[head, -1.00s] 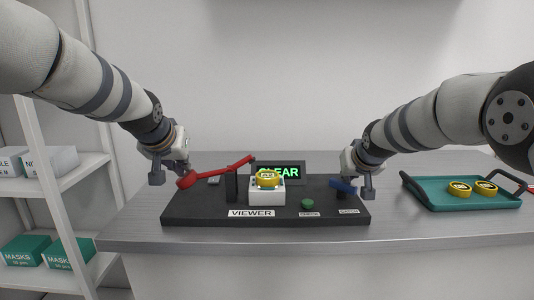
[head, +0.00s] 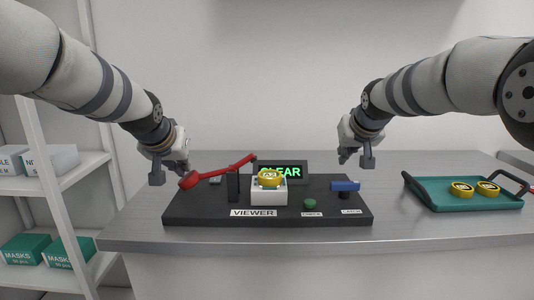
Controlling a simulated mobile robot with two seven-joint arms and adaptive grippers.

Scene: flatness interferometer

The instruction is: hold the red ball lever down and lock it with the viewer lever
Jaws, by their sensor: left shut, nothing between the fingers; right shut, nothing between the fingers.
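The red lever (head: 220,173) with a red ball (head: 189,181) at its left end slants across a dark post on the black base (head: 268,217). Its ball end is low and its right end is raised. My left gripper (head: 168,176) is shut and empty, right at the ball; I cannot tell if it touches. A blue lever (head: 345,185) sits at the base's right end, above a "CATCH"-like label too small to read surely. My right gripper (head: 356,160) is shut and empty, above the blue lever and apart from it. The "VIEWER" label (head: 253,213) is at the front.
A yellow round piece (head: 270,177) sits on a white block (head: 268,194) mid-base. A display (head: 282,171) reads "CLEAR" in green. A green button (head: 309,203) is at front. A teal tray (head: 440,201) with two yellow pieces stands right. Shelves (head: 60,183) are left.

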